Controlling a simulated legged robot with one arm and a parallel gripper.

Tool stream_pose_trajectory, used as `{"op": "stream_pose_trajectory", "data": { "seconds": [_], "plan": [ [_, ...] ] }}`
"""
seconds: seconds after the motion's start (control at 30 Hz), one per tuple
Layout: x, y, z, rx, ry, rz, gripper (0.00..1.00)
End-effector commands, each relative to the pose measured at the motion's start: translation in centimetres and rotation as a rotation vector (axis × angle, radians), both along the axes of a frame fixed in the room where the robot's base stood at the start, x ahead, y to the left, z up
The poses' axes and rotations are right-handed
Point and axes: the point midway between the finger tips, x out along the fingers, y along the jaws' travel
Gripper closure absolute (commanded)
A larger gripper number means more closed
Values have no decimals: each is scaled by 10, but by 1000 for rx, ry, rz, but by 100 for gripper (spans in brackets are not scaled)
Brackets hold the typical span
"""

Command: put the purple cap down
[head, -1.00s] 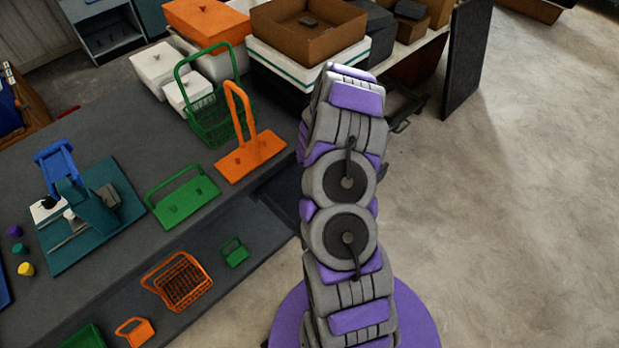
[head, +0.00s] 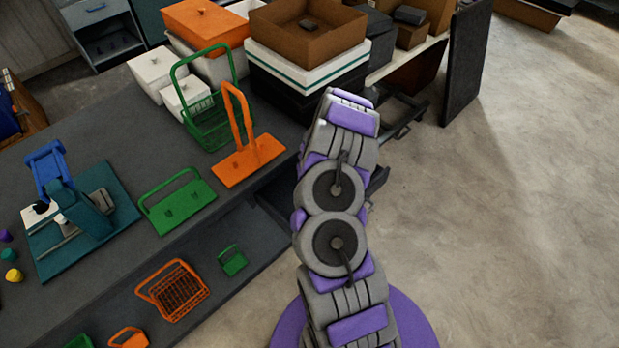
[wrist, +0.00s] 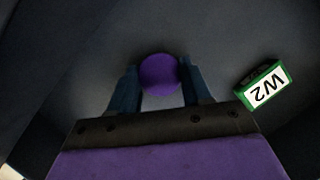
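A round purple cap (wrist: 159,72) sits between the two blue fingers of my gripper (wrist: 158,76) in the wrist view. The fingers press against it from both sides, so my gripper is shut on it. Under it is a dark grey surface; I cannot tell whether the cap touches it. In the head view my gripper is hidden behind my arm. Another purple cap (head: 5,236) shows at the left edge of the bench there.
A green-edged block labelled W2 (wrist: 264,88) lies right of the cap. On the bench (head: 115,130) are a green cap (head: 8,254), a yellow cap (head: 14,275), a teal board (head: 115,212), a green rack (head: 178,204) and an orange rack (head: 247,162).

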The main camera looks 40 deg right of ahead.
Motion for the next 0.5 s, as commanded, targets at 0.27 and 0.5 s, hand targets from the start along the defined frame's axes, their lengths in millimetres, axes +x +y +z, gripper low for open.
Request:
{"op": "stream_pose_trajectory", "data": {
  "seconds": [0.27, 0.5],
  "plan": [
    [0, 0, -1, 0, 1, 0, 26],
    [0, 0, 0, 0, 1, 0, 26]
  ]
}}
